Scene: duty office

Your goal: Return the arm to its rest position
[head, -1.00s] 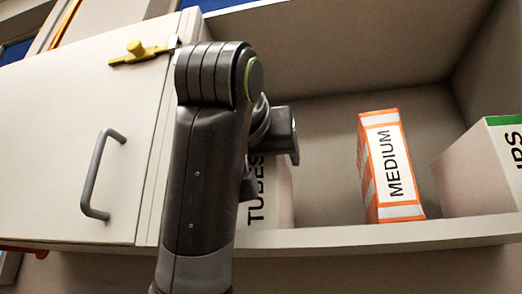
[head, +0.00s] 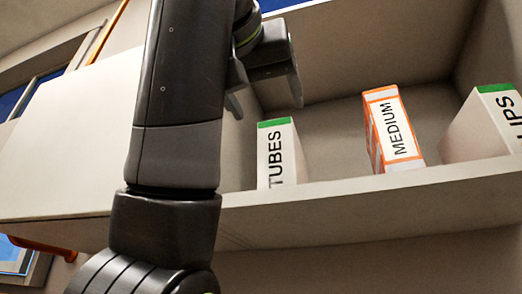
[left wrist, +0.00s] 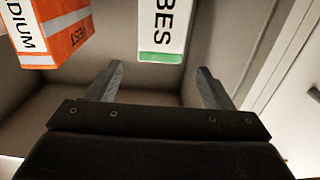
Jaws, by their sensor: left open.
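My left arm crosses the head view from the bottom up to the top. My left gripper (head: 266,97) is at the upper middle, in front of the open cabinet and above the TUBES box (head: 277,155). In the left wrist view its two fingers (left wrist: 160,72) stand wide apart with nothing held between them. The white, green-edged TUBES box (left wrist: 165,25) lies beyond the fingertips there, apart from them. My right gripper is not in view.
An orange and white MEDIUM box (head: 393,130) and a white box ending in "IPS" (head: 482,128) stand on the cabinet shelf (head: 370,205). A pale door panel (head: 65,145) is at left, partly behind my arm. Bare shelf separates the boxes.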

